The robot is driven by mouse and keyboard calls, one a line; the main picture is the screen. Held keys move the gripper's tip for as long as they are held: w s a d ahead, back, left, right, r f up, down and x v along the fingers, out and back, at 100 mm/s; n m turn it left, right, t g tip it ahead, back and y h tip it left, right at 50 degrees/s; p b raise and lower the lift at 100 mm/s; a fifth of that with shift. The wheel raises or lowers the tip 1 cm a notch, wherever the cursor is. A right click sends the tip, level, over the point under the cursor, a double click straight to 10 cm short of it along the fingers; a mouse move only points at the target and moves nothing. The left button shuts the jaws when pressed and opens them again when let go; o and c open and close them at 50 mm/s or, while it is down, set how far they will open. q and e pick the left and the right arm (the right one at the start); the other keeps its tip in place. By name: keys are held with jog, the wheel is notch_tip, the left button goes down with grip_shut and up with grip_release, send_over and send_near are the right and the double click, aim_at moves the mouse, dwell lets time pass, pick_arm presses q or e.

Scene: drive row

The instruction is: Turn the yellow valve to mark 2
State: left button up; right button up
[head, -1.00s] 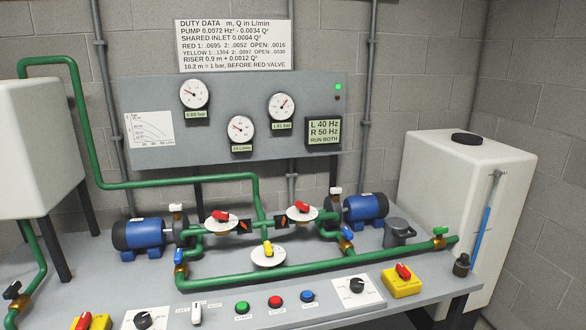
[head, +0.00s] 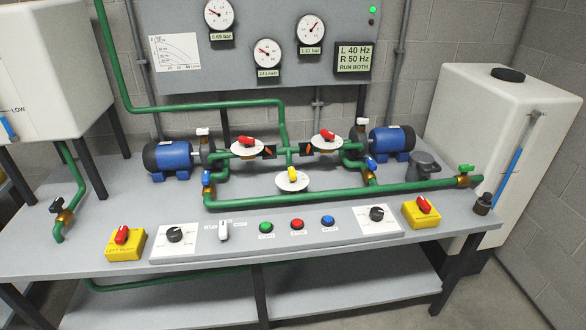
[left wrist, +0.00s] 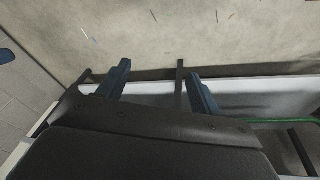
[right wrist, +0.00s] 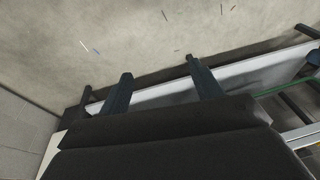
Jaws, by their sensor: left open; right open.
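The yellow valve (head: 292,174) has a yellow handle on a round white dial (head: 292,185), at the middle of the green pipework in the head view. The dial's marks are too small to read. Two red valves stand on similar white dials behind it, one at left (head: 247,141) and one at right (head: 327,136). Neither gripper shows in the head view. In the left wrist view my left gripper (left wrist: 160,78) is open and empty. In the right wrist view my right gripper (right wrist: 160,72) is open and empty. Both wrist views show floor and the bench's lower frame.
The grey bench (head: 120,210) carries two blue pumps, at left (head: 167,157) and right (head: 391,139). Buttons, dials and yellow switch boxes (head: 124,244) line its front. A green pipe (head: 340,193) runs in front of the yellow valve. White tanks (head: 500,120) stand at both sides.

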jog(key=shift+a, duration=0.3)
pick_arm(q)
jog(key=shift+c, duration=0.3)
